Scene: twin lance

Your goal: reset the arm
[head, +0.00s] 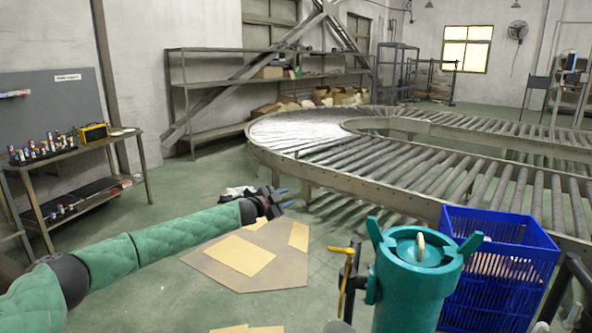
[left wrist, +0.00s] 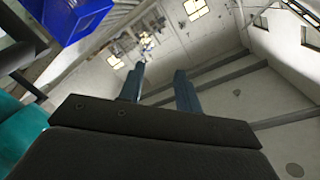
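My left arm comes in from the left in green padded sleeves and reaches out over the floor. My left gripper (head: 283,197) is at its end, short of the conveyor's near curve. Its two blue fingers also show in the left wrist view (left wrist: 158,85). They stand apart with nothing between them, so the gripper is open and empty. No right gripper can be made out in either view.
A roller conveyor (head: 400,170) curves across the middle and right. A blue crate (head: 500,262) and a teal lidded cylinder (head: 415,285) stand at the near right. Flat tan sheets (head: 245,254) show below the left arm. A workbench (head: 85,145) stands left.

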